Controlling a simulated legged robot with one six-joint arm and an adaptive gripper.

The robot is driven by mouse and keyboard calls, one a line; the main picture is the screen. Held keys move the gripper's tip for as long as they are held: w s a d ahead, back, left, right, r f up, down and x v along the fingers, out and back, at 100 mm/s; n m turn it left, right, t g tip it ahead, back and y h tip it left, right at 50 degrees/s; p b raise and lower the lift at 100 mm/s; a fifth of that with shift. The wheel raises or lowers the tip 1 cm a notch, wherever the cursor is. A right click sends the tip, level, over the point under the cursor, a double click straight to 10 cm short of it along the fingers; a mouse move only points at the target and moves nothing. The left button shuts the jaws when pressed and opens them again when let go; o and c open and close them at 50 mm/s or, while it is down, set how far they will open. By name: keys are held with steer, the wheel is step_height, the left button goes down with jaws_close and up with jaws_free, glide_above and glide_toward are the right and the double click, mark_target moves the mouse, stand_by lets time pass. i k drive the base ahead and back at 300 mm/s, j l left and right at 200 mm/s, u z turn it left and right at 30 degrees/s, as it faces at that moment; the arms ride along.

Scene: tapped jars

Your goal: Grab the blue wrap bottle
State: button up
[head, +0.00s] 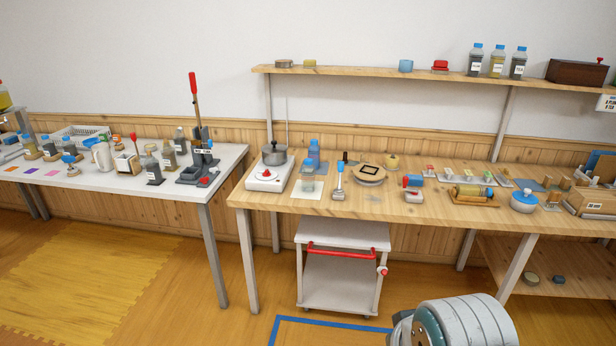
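A blue bottle with a blue cap (314,155) stands upright near the left end of the wooden workbench, right of a hot plate. It is the only bottle on this bench that looks blue all over; a wrap cannot be made out at this size. A grey and teal part of my own arm shows at the bottom right, well short of the bench. My gripper is not in view.
A hot plate (269,178) with a pot stands left of the bottle. A blue-topped upright tool (339,181) and a round board (369,174) are to its right. A white cart (342,238) with a red handle is under the bench. Floor at front left is clear.

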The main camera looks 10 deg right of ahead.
mark_target(314, 149)
steer(key=i+j+z, duration=0.1)
steer(key=i+j, duration=0.15)
steer(key=i, duration=0.4)
steer(key=i+j+z, duration=0.15)
steer(key=i, duration=0.45)
steer(key=i+j+z, duration=0.1)
steer(key=i+j, duration=0.35)
steer(key=i, duration=0.15)
steer(key=i+j+z, duration=0.15)
steer(key=i+j, duration=0.25)
steer(key=i, duration=0.2)
